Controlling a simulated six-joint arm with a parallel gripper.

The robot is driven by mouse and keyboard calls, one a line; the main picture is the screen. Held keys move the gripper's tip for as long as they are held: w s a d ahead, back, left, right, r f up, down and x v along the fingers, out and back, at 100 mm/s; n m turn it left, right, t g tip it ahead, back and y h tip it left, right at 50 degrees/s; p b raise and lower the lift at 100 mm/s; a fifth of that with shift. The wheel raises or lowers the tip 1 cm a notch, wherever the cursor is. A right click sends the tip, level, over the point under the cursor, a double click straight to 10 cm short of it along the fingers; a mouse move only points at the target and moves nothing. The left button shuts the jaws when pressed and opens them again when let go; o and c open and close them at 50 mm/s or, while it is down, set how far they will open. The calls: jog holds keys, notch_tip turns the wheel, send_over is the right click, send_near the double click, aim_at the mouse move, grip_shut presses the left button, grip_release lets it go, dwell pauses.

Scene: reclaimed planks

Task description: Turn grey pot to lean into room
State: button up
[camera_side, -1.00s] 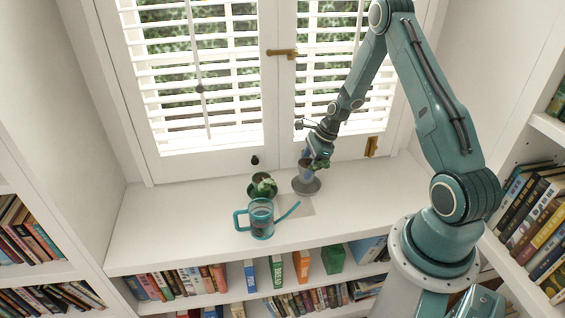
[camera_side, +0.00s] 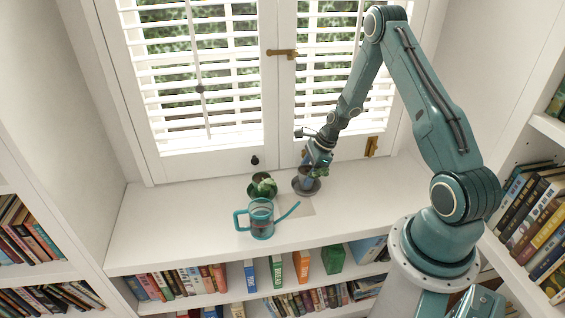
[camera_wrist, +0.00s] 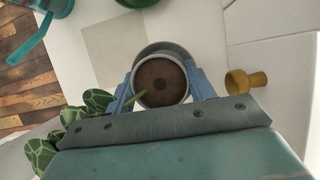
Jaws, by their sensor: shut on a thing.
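The grey pot (camera_wrist: 160,83), round with brown soil, is between the two blue fingers of my gripper (camera_wrist: 161,88), which are shut on its sides. Variegated green leaves (camera_wrist: 85,120) spread to the left, in front of my gripper's body in the wrist view. A grey saucer (camera_wrist: 156,48) shows under the pot. In the side view the pot (camera_side: 305,172) is upright over the saucer (camera_side: 306,189), partly hidden by my gripper (camera_side: 312,170). I cannot tell whether it touches the saucer.
A second potted plant (camera_side: 263,187) stands close to the left. A teal watering can (camera_side: 261,218) stands in front, its spout pointing right. A flat pale square (camera_side: 301,206) lies before the saucer. White shutters (camera_side: 200,85) are behind; the sill's right part is clear.

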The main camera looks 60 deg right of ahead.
jog(key=shift+f, duration=0.2)
jog(key=o, duration=1.4)
jog(key=shift+c, duration=0.2)
jog(key=shift+r, duration=0.15)
jog(key=v, duration=1.3)
jog(key=shift+r, duration=0.25)
jog(key=shift+s+d, duration=0.1)
jog(key=shift+s, duration=0.05)
